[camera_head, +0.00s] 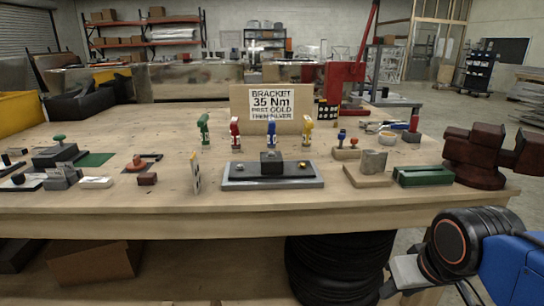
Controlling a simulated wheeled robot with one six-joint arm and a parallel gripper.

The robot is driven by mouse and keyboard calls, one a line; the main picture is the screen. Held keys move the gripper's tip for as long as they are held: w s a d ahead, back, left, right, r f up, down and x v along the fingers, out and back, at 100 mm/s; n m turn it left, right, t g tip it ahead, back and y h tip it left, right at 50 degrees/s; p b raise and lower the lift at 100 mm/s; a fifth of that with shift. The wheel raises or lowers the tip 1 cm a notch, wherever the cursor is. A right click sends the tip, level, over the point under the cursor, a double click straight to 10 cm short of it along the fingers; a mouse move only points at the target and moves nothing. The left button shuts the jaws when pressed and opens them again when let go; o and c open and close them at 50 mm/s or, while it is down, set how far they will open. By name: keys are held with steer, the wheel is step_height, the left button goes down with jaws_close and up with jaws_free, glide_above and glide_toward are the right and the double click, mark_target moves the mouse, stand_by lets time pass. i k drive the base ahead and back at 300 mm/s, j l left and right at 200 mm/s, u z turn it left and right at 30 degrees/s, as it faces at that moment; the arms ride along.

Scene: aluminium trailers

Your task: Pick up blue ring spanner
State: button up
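A small upright blue tool (271,131), which I take for the blue ring spanner, stands near the back of the wooden workbench (120,207). It is third from the left in a row with a green one (204,128), a red one (235,130) and a yellow one (307,131). Its ring shape is too small to make out. My arm is at the bottom right, below the bench's front edge, well apart from the blue tool. The gripper end (402,276) is partly cut off and its fingers are unclear.
A dark red vise-like block (487,155) and a green box (424,176) are at the bench's right. A small upright card (195,172) stands left of centre. Black tyres (335,265) are stacked under the bench.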

mark_target(400, 126)
steer(key=l+z, duration=0.1)
steer(key=z, duration=0.3)
steer(key=i+z, duration=0.1)
steer(key=z, duration=0.35)
steer(key=l+z, duration=0.15)
steer(key=z, duration=0.25)
steer(key=i+z, duration=0.1)
steer(key=z, duration=0.3)
steer(key=i+z, duration=0.1)
steer(key=z, duration=0.3)
steer(key=i+l, duration=0.1)
steer(key=i, duration=1.7)
steer(key=i+l, duration=0.1)
steer(key=i, duration=1.7)
steer(key=i+u, duration=0.15)
steer(key=u, duration=0.3)
steer(key=i+l+u, duration=0.1)
steer(key=u, duration=0.35)
steer(key=i+l+u, duration=0.15)
steer(key=u, duration=2.15)
